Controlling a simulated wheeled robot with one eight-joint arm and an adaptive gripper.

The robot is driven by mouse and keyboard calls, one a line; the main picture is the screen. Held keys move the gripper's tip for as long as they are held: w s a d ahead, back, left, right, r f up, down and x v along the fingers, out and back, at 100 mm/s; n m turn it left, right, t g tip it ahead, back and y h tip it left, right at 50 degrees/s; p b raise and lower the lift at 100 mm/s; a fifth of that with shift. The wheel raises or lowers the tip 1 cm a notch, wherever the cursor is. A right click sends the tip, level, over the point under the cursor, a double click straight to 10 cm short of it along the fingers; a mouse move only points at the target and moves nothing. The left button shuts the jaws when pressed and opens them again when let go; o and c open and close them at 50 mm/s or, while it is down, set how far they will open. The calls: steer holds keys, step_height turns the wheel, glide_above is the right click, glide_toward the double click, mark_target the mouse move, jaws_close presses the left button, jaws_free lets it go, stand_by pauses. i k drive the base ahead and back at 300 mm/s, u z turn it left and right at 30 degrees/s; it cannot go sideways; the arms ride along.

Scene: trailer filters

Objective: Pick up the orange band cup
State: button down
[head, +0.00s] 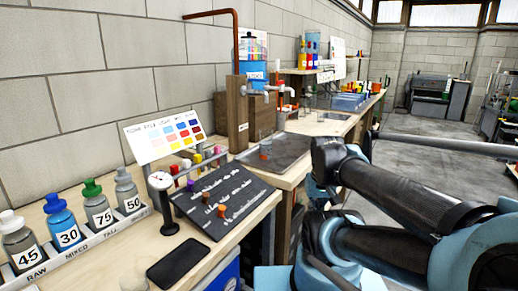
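Numbered bottles (68,220) stand in a white rack at the near left. Floor at right is open.

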mark_target(265, 134)
steer(key=z, duration=0.55)
steer(key=k, duration=1.2)
steer(key=z, duration=1.1)
steer(key=i, duration=2.6)
steer(key=u, duration=0.65)
steer(key=i, duration=0.95)
steer(key=u, duration=1.1)
steer(key=i, duration=0.65)
steer(key=u, duration=0.3)
